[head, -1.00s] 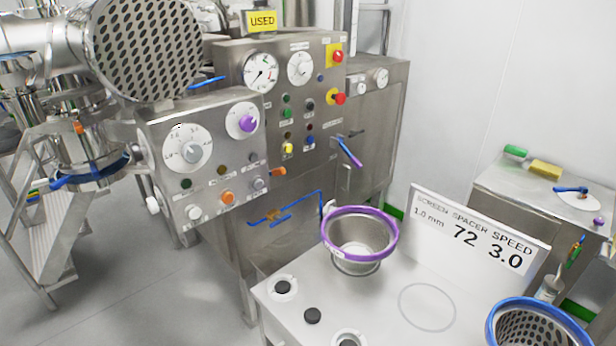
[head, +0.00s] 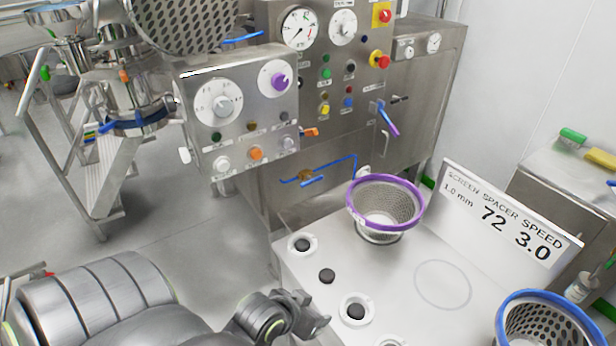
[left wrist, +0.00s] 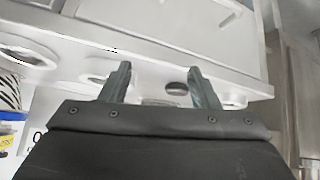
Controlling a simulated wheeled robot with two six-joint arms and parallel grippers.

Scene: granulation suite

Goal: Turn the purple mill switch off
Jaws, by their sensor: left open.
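The purple mill switch (head: 281,82) is a round knob on a white dial, at the upper right of the steel control box (head: 240,165). My left gripper (head: 318,318) is at the bottom of the head view, low in front of the white-topped table and well below and apart from the switch. In the left wrist view the left gripper (left wrist: 160,82) has its two dark fingers spread, with nothing between them. The switch does not show in that view. My right gripper is not in view.
A larger dial with a grey knob (head: 222,104) sits left of the switch, with buttons (head: 256,153) below. A blue-handled valve (head: 306,177) and a purple-rimmed screen basket (head: 385,205) are to the right. A blue-rimmed basket (head: 545,325) stands at lower right.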

